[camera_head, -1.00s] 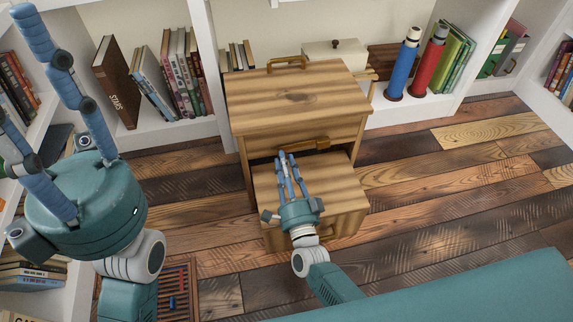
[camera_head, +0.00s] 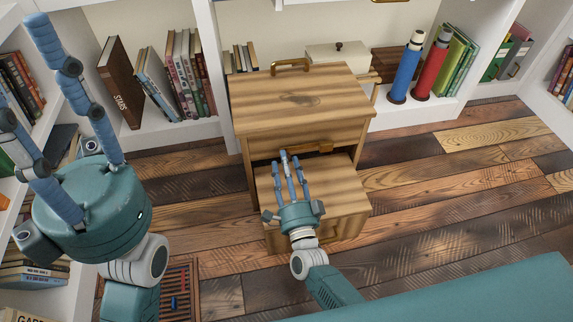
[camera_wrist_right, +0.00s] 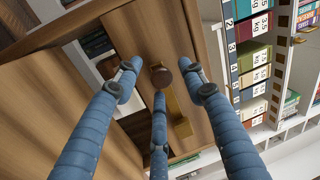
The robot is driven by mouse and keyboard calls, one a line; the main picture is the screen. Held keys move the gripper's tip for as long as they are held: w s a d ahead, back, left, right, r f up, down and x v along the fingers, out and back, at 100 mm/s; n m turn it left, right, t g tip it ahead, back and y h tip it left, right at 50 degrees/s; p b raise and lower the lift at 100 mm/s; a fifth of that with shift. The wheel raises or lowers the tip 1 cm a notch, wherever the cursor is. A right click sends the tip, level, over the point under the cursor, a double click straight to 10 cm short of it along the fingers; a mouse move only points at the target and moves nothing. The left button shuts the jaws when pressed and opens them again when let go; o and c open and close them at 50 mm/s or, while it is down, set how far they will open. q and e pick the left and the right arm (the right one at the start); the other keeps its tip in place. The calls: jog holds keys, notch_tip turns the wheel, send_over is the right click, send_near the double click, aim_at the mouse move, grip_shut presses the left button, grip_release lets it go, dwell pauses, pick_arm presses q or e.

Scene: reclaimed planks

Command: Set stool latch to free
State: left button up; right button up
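The wooden stool (camera_head: 300,105) stands on the plank floor with its lower step (camera_head: 335,185) in front. A brass-coloured latch bar (camera_head: 322,147) lies on its front under the top, partly hidden by my fingers. In the right wrist view the brass bar (camera_wrist_right: 181,118) hangs below a dark round knob (camera_wrist_right: 161,76). My right gripper (camera_head: 283,160) is open at the latch, its three fingers spread around the knob in the wrist view; I cannot tell whether a finger touches. My left gripper (camera_head: 55,100) is open and empty at the left, away from the stool.
White shelves with books (camera_head: 180,75) stand behind and at the left. A blue bottle (camera_head: 406,70) and a red bottle (camera_head: 432,70) stand at the back right. The floor right of the stool is clear.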

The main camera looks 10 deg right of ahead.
jog(key=shift+d+r, duration=0.1)
notch_tip(320, 180, up, 10)
dwell(0.5)
dwell(0.4)
